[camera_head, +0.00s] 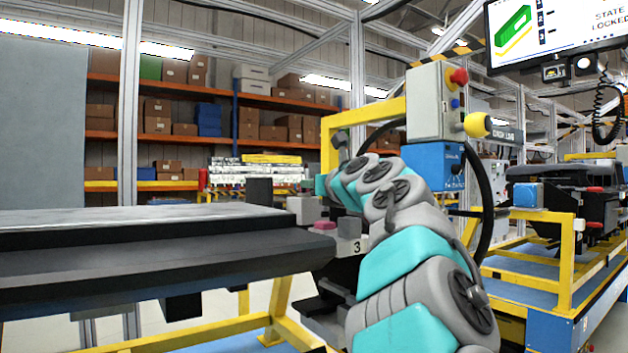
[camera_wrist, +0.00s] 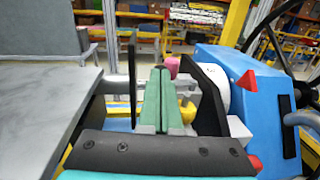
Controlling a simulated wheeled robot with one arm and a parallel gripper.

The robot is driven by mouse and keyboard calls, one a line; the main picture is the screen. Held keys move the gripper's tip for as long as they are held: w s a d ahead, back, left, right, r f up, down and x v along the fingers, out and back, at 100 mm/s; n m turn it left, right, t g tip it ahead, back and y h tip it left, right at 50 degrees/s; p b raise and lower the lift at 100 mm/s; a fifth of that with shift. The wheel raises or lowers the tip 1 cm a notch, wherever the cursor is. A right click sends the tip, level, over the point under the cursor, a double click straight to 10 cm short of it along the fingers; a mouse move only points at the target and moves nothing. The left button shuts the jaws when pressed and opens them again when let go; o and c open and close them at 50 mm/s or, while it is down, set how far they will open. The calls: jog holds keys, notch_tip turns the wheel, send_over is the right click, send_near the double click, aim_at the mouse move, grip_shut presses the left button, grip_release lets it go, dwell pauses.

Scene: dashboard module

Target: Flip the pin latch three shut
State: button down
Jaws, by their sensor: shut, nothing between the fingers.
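The pin latch three sits at the module's right end. Its plate with the number 3 (camera_head: 357,247) shows beside my arm in the head view. A pink piece (camera_head: 325,225) lies just left of and above the number. A pink piece also shows in the wrist view (camera_wrist: 172,66), just beyond and right of my fingertips. My gripper (camera_wrist: 161,75) has its two green fingers together with nothing between them. I cannot tell whether the fingers touch the pink piece. In the head view my wrist is above the latch, and the fingers cannot be made out clearly.
The dark dashboard module (camera_head: 150,250) fills the left. A black upright block (camera_head: 259,190) stands near its right end. A yellow frame (camera_head: 335,140) with a control box (camera_head: 436,102) rises behind my arm. A blue housing (camera_wrist: 245,90) is close on the right in the wrist view.

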jog(key=m+h+p, duration=0.1)
jog(key=a+h+p, duration=0.1)
jog(key=shift+w+m+t+h+p, duration=0.25)
jog(key=shift+m+t+h+p, duration=0.05)
jog(key=shift+m+t+p, duration=0.1)
jog(key=shift+s, duration=0.15)
